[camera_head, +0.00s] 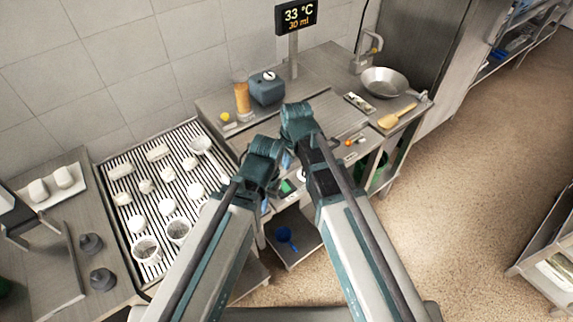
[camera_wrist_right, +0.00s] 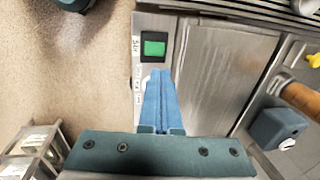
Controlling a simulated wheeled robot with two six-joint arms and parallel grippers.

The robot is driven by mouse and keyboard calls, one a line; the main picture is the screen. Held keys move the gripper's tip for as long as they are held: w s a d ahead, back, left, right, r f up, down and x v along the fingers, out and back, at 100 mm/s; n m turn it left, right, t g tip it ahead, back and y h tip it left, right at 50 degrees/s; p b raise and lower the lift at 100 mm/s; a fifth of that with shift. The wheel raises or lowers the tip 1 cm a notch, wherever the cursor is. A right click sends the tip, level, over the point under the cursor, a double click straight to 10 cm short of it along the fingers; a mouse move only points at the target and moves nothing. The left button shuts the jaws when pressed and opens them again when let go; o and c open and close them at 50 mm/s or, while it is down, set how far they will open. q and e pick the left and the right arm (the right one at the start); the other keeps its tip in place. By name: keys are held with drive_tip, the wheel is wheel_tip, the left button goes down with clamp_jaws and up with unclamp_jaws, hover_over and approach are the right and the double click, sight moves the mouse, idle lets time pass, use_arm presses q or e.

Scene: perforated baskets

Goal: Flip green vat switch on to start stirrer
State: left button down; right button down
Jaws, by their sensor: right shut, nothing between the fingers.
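The green switch (camera_wrist_right: 154,46) shows in the right wrist view as a lit-looking green square in a black frame on a pale, labelled panel (camera_wrist_right: 150,20). My right gripper (camera_wrist_right: 158,76) is shut and empty, its blue fingers pointing at the panel just below the switch. The fingertips appear apart from the switch; the depth gap is hard to tell. In the head view a small green patch (camera_head: 286,187) shows between my arms, perhaps the switch.
A blue-grey container (camera_head: 267,89), a frying pan (camera_head: 384,82) and a wooden spatula (camera_head: 397,116) are on the back counter. A ribbed draining board (camera_head: 120,204) with white pieces lies at left. Open floor (camera_head: 450,190) is at right.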

sight(283, 186)
drive_tip(key=f+b, duration=0.3)
drive_tip(key=f, duration=0.1)
drive_tip(key=w+a+f+b, duration=0.1)
drive_tip(key=f+b, duration=0.7)
drive_tip(key=shift+w+a, duration=0.15)
drive_tip(key=shift+w, duration=0.2)
